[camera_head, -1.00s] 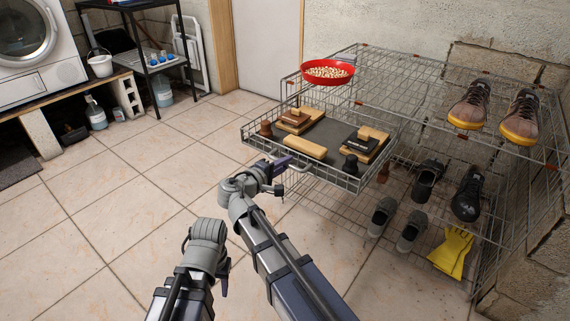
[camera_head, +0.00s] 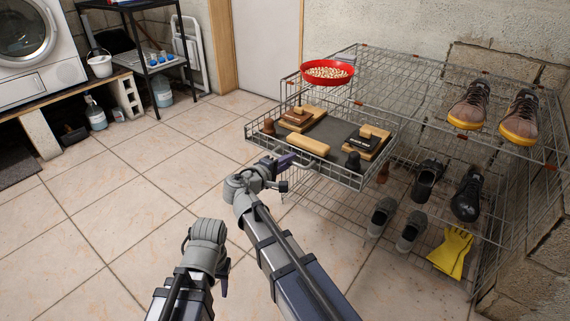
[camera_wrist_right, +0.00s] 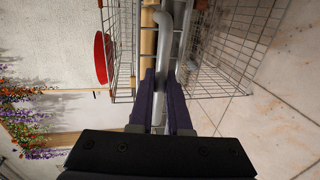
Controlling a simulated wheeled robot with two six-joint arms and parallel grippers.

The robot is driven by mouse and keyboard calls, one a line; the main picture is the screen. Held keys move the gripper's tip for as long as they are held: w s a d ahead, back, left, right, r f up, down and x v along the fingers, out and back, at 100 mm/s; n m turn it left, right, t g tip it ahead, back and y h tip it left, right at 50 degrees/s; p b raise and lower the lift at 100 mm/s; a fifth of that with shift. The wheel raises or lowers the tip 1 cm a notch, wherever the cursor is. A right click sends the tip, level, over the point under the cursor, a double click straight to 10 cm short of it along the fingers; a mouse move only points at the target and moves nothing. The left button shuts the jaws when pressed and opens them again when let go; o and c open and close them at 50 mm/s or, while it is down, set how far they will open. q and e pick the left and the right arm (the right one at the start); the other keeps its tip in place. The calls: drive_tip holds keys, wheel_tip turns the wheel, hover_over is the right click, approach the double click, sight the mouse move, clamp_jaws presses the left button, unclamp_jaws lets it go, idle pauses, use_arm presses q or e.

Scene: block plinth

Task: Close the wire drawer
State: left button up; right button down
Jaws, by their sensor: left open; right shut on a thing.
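The wire drawer (camera_head: 330,175) is pulled out from the wire rack, sticking out toward me. It holds a dark mat with several wooden brushes and small jars. My right gripper (camera_head: 287,162) is at the drawer's front and is shut on its grey handle; in the right wrist view the handle (camera_wrist_right: 163,60) runs between the two purple fingers (camera_wrist_right: 161,98). My left gripper (camera_head: 224,272) is open and empty, low over the floor, left of my right arm and away from the drawer.
A red bowl of pale pellets (camera_head: 327,73) sits on the rack's top (camera_head: 400,75). Brown shoes (camera_head: 470,104) stand on top, dark shoes (camera_head: 466,197) and yellow gloves (camera_head: 452,252) lower down. A washing machine (camera_head: 28,45) is at far left. The tiled floor at left is clear.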

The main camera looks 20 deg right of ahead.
sight(330, 134)
drive_tip(key=r+x, duration=0.1)
drive_tip(key=x, duration=0.7)
drive_tip(key=r+x, duration=0.2)
drive_tip(key=x, duration=0.6)
drive_tip(key=d+r+x, duration=0.1)
drive_tip(key=r+x, duration=0.1)
drive_tip(key=x, duration=0.6)
drive_tip(key=shift+w+d+r, duration=0.1)
drive_tip(key=shift+w+d, duration=0.15)
drive_tip(key=shift+w, duration=0.3)
drive_tip(key=c, duration=0.9)
unclamp_jaws()
drive_tip(key=shift+w+d, duration=0.1)
drive_tip(key=shift+o, duration=0.2)
drive_tip(key=p+v, duration=0.1)
drive_tip(key=v, duration=0.7)
drive_tip(key=shift+p, duration=0.3)
